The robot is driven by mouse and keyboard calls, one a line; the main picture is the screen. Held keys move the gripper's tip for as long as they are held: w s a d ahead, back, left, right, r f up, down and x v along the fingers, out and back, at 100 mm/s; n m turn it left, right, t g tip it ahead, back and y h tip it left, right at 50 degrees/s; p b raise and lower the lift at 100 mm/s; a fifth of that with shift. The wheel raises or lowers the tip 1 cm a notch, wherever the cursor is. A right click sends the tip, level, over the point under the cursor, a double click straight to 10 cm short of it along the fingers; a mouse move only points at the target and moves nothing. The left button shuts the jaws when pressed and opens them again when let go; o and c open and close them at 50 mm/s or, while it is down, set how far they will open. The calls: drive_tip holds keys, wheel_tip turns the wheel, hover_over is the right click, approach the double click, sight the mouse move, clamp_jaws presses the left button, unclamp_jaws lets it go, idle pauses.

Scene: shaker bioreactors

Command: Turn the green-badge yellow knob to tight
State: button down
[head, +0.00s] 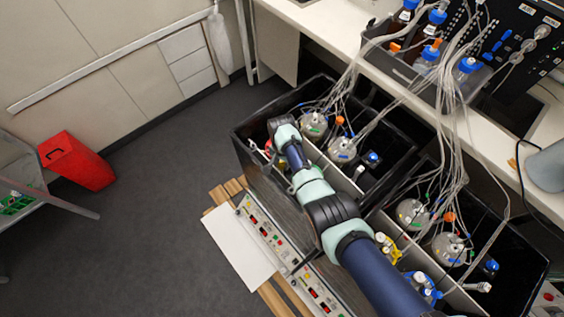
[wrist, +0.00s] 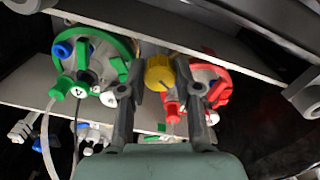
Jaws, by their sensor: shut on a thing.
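In the wrist view, a yellow knob (wrist: 159,72) sits between the two fingers of my gripper (wrist: 159,82). The fingers are shut on its sides, one left and one right. A dark mark shows on the knob's face. A green-rimmed vessel top (wrist: 52,70) with blue, black and white caps is left of the gripper. A red-rimmed vessel top (wrist: 228,88) is behind and right of it. A small green mark (wrist: 161,127) shows below the knob between the fingers. In the head view my arm hides the fingertips and the knob.
Black bins (head: 259,116) hold several tubed bottles close around my arm. A bench (head: 338,37) carries a crate of blue-capped bottles, with hanging tubes. Control panels (head: 267,232) lie along the bins' near side. A red bin (head: 75,160) stands on open floor at left.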

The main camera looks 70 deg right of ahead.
drive_tip(key=c, duration=0.8)
unclamp_jaws()
wheel_tip(320, 180, up, 12)
drive_tip(key=shift+r, duration=0.1)
